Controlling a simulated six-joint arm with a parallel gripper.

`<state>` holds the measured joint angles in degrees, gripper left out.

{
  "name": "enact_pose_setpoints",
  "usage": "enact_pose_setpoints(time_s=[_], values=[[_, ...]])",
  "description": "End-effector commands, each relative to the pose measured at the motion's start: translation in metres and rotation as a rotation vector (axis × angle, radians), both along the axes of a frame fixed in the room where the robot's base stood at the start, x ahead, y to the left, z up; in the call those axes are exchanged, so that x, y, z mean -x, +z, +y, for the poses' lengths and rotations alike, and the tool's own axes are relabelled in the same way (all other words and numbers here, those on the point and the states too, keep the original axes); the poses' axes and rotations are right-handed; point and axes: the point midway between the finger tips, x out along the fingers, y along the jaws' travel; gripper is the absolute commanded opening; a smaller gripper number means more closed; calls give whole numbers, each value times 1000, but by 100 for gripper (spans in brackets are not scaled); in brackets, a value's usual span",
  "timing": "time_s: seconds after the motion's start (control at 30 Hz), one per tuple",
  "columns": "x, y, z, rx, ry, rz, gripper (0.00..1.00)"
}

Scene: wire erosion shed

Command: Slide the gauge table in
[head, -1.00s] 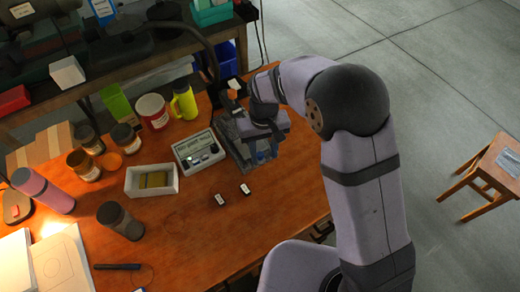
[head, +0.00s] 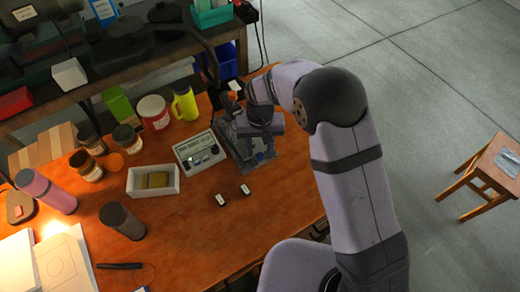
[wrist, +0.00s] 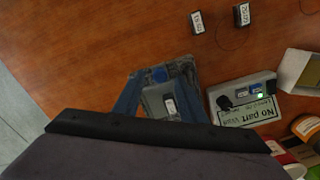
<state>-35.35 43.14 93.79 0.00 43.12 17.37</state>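The gauge (head: 243,152), a grey fixture on the orange bench, is partly covered by my arm in the head view. In the wrist view its grey table (wrist: 153,101) carries a small white-labelled piece (wrist: 170,105). My gripper (wrist: 163,80) has two blue fingers, spread apart on either side of the grey table; I cannot tell whether they touch it. In the head view my gripper (head: 262,142) is over the gauge, its tips mostly hidden.
Two small labelled blocks (head: 221,200) (head: 245,190) lie in front of the gauge. A white tray (head: 132,188) with a yellowish block stands left of the readout. A yellow bottle (head: 185,104) and a red-white tin (head: 153,113) stand behind.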

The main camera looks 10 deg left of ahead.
Motion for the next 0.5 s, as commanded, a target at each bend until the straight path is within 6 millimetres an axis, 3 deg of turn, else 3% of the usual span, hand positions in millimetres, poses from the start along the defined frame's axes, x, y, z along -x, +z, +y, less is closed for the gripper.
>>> enact_pose_setpoints(time_s=[0.2, 0.5], values=[[0, -16, 0, 0, 0, 0, 38], [0, -20, 0, 0, 0, -1, 38]])
